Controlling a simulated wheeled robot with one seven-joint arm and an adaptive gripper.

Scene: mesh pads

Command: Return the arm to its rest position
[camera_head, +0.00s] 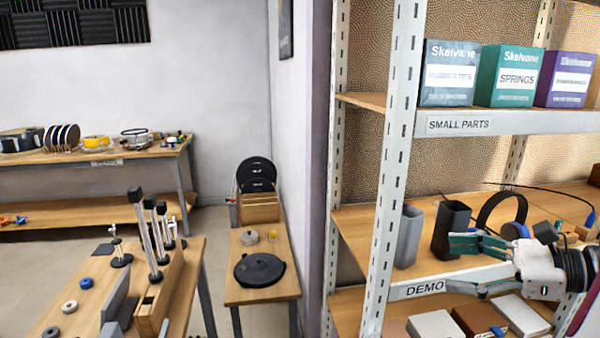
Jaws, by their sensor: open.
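My gripper (478,245) reaches in from the right edge, its teal fingers pointing left and its white wrist (540,270) behind them. It is open, and I see nothing held in it. It is in front of the middle shelf (360,235) marked DEMO, and its fingers overlap the lower part of a black open-topped holder (452,222) in the picture. I cannot tell whether they touch it. A grey holder (408,238) stands to the left of it. The rest of my arm is mostly cut off by the right edge.
The white shelf upright (398,150) stands left of my gripper. Boxes, including a green SPRINGS box (512,76), stand on the shelf above. Flat boxes (435,324) lie below. A black headband-like ring (487,212) and a thin black cable are behind my gripper. Benches stand at left.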

